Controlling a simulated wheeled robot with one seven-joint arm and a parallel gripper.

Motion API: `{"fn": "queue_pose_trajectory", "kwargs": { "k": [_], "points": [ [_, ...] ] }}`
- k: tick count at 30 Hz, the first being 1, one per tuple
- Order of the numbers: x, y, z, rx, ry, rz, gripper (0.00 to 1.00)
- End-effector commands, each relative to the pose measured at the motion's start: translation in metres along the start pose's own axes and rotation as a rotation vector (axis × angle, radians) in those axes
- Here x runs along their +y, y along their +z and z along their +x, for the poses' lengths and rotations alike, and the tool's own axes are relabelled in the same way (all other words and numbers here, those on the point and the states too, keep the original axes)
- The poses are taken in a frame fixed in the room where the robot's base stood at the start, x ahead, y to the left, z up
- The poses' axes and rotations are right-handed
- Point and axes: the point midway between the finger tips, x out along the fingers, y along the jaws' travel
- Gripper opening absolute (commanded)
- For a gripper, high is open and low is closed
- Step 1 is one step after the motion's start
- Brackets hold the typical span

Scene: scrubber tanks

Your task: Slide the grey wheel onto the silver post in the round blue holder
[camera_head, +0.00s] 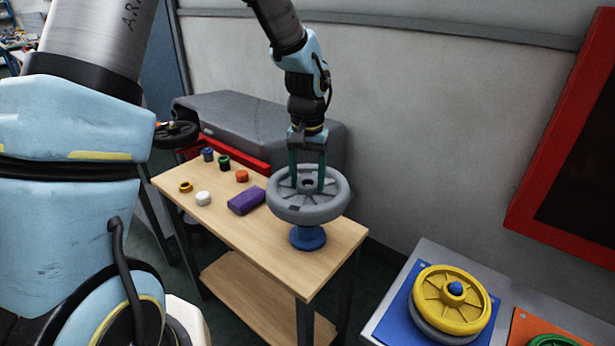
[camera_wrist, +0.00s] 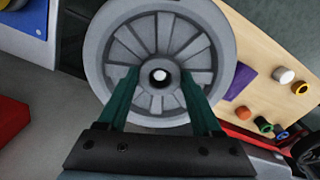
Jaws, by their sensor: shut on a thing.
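My gripper (camera_head: 308,186) is shut on the grey wheel (camera_head: 283,204), with its green fingers on either side of the hub. In the wrist view, the fingers (camera_wrist: 160,77) reach the hub of the wheel (camera_wrist: 104,62). The wheel is roughly level over the round blue holder (camera_head: 308,239), which stands on the wooden table. A bright round tip, seemingly the silver post (camera_wrist: 159,76), shows inside the hub hole in the wrist view. The rest of the post and the top of the holder are hidden by the wheel. I cannot tell how far down the post the wheel sits.
A purple block (camera_head: 246,201) lies beside the wheel on the wooden table (camera_head: 255,240). Several small coloured pieces, including a white one (camera_head: 203,198), stand farther left. A yellow wheel (camera_head: 437,308) rests on a separate bench at the lower right. A grey case (camera_head: 235,118) is behind the table.

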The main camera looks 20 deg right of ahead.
Motion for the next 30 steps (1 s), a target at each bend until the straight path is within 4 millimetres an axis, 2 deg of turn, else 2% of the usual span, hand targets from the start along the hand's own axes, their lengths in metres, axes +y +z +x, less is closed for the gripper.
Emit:
{"fn": "queue_pose_trajectory", "kwargs": {
  "k": [30],
  "points": [
    [0.000, -0.001, 0.013, 0.002, 0.000, 0.000, 0.00]
  ]
}}
